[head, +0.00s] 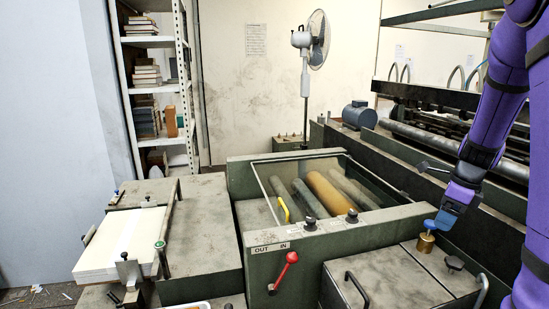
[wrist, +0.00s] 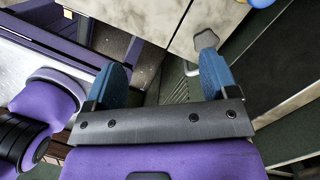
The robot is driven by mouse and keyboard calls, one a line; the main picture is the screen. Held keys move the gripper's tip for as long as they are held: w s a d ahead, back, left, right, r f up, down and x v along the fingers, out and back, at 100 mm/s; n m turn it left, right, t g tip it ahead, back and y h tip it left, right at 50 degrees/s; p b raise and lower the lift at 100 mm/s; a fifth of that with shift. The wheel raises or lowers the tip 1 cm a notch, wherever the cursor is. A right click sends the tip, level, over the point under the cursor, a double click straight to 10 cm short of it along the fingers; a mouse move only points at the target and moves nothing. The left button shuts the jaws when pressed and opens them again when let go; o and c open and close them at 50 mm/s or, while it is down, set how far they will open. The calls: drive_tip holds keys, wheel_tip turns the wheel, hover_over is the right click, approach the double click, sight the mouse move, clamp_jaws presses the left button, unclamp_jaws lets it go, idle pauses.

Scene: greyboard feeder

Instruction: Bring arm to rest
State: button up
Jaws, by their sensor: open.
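My purple arm reaches down from the upper right in the head view. My gripper (head: 444,219), with blue fingers, is low over the right side of the machine. In the wrist view my gripper (wrist: 163,68) has its two blue fingers wide apart with nothing between them. A brass piece (head: 426,244) with a blue top stands on the grey lid close beside the fingers in the head view. I cannot tell whether they touch. A grey knob (wrist: 206,39) shows just beyond the right finger in the wrist view.
The grey lids (head: 395,280) carry a black handle (head: 357,289) and a dark knob (head: 454,263). The roller housing (head: 300,243) has a red lever (head: 284,272). A board stack (head: 122,240) lies left. A fan (head: 312,50) and shelf (head: 157,90) stand behind. Open air lies above the machine.

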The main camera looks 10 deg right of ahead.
drive_tip(key=s+a+r+n+t, duration=0.2)
drive_tip(key=s+a+r+n, duration=0.6)
drive_tip(key=a+n, duration=0.3)
drive_tip(key=s+a+r+n+t+h, duration=0.1)
drive_tip(key=s+a+r+n, duration=0.7)
drive_tip(key=n, duration=0.9)
drive_tip(key=shift+s+a+r+t+h, duration=0.3)
drive_tip(key=shift+s+a+t, duration=0.2)
drive_tip(key=shift+s+a, duration=0.85)
drive_tip(key=shift+w+a, duration=0.15)
drive_tip(key=shift+w, duration=0.05)
